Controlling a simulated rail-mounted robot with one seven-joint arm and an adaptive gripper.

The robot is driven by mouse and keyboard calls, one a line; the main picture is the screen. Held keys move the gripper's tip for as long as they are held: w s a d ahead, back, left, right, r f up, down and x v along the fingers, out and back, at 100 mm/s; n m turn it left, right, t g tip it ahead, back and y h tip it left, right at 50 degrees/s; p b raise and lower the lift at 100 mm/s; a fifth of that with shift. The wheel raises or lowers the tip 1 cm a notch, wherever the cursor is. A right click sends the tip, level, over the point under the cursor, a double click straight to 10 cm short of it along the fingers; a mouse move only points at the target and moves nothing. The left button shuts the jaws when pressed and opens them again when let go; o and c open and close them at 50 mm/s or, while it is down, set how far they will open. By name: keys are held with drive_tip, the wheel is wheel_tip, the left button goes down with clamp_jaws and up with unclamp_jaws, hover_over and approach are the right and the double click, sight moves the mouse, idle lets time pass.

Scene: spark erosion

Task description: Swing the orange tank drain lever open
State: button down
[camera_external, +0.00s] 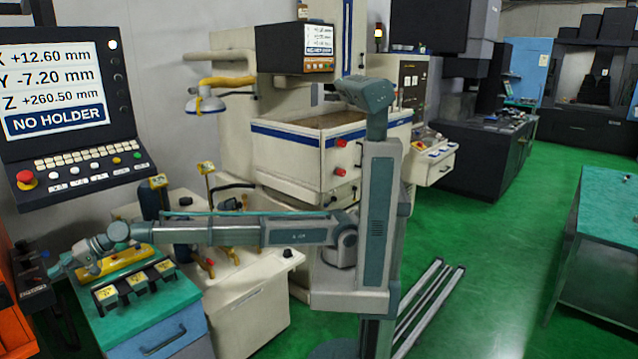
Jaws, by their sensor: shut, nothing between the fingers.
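I cannot pick out the orange tank drain lever for certain. The cream machine's work tank (290,155) stands in the middle, with two red-orange knobs, an upper knob (341,144) and a lower knob (340,172), on its front. A small red-orange handle (209,263) also shows on the cream cabinet behind my arm. My arm reaches left from its column, away from the tank. My gripper (56,270) is at the far left, beside the green-topped bench and close to a dark rack. It is small in the picture, shut and empty.
The green-topped bench (165,305) carries a yellow block (110,264) and several black holders with yellow labels. A control panel (70,110) reads "NO HOLDER". The dark rack (35,285) is at the left edge.

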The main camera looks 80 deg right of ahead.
drive_tip(key=shift+s+a+b, duration=0.15)
drive_tip(key=shift+a+b, duration=1.1)
drive_tip(key=shift+a, duration=1.7)
drive_tip(key=shift+s, duration=0.1)
drive_tip(key=shift+s+d+r, duration=0.2)
drive_tip(key=shift+d, duration=0.05)
drive_tip(key=b, duration=0.2)
approach(44, 281)
drive_tip(key=s+a+r, duration=0.3)
drive_tip(key=s+a, duration=0.3)
drive_tip(key=shift+s, duration=0.5)
